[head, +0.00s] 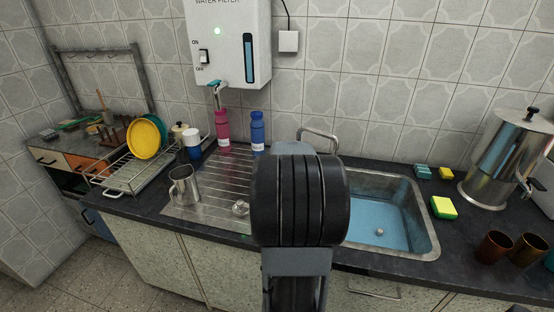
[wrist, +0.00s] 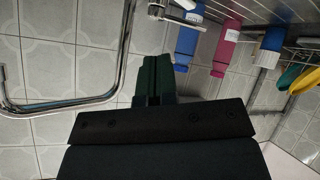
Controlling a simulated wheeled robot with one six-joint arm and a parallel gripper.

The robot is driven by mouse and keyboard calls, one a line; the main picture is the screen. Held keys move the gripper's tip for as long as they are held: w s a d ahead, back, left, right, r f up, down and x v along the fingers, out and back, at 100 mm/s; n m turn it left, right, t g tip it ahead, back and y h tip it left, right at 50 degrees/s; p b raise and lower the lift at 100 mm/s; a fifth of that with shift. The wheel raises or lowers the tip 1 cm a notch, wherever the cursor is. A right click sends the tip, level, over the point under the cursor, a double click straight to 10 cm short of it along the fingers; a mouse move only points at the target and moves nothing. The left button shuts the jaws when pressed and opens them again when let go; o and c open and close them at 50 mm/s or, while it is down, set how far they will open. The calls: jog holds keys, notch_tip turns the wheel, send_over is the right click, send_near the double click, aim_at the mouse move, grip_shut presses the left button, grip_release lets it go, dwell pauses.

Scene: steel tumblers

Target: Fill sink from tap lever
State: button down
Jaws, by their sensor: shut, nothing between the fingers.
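The steel sink (head: 432,240) is at the right of centre in the head view, its basin bluish with a drain showing. I cannot tell whether water is in it. The curved chrome tap (head: 320,133) stands behind my arm, which hides its base. The wrist view shows the tap spout (wrist: 122,60) large at the left, and a chrome piece that looks like the tap lever (wrist: 178,13) at the top. My gripper (wrist: 155,62) is shut and empty, between spout and lever, apparently apart from both. My arm hides it in the head view.
A pink bottle (head: 223,134) and a blue bottle (head: 257,130) stand behind the drainboard (head: 190,213). A steel mug (head: 184,187) is on it. A water filter (head: 233,40) hangs above. Sponges (head: 443,207), a large steel container (head: 500,160) and brown tumblers (head: 496,246) are at the right.

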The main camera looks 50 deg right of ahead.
jog(key=w+d+f+m+t+b, duration=0.1)
jog(key=w+d+f+b, duration=0.1)
jog(key=w, duration=0.4)
jog(key=w+d+f+m+t+y+b, duration=0.1)
jog(key=w+d+f+b, duration=0.1)
jog(key=w, duration=0.4)
notch_tip(320, 180, down, 2)
jog(key=shift+d+f+m, duration=0.25)
jog(key=shift+d+m, duration=0.05)
jog(key=shift+d, duration=0.5)
